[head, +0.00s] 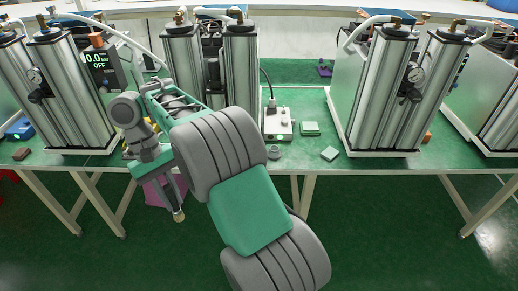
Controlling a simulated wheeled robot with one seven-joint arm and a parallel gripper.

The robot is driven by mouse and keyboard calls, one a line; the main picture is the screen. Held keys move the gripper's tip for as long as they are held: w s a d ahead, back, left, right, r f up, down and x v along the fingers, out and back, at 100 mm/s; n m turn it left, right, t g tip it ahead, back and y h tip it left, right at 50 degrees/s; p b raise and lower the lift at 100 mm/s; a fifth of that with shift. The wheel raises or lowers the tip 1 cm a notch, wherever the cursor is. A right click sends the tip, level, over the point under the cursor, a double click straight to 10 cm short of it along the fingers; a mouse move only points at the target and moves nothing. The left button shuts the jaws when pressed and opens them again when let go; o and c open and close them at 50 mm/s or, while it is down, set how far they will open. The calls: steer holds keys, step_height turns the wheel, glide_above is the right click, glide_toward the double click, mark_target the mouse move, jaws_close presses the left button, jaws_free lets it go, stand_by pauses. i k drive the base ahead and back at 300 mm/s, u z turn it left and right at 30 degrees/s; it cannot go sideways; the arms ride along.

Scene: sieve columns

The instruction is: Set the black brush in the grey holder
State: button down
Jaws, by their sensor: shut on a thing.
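My gripper (176,205) hangs at the end of my arm, left of the middle of the head view and in front of the table's front edge. It is shut on a slim dark piece with a tan tip (179,215), which looks like the black brush. The jaws and most of the piece are too small to make out. A small round grey piece (273,152), likely the grey holder, stands near the front edge of the green table (300,160). It is to the right of my gripper and apart from it. My arm passes close to its left.
Tall metal sieve columns (382,90) stand in pairs along the table. A purple object (158,190) shows below my wrist. The floor in front is clear.

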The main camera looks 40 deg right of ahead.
mark_target(274, 153)
steer(key=i, duration=0.35)
steer(key=z, duration=0.9)
steer(key=i, duration=1)
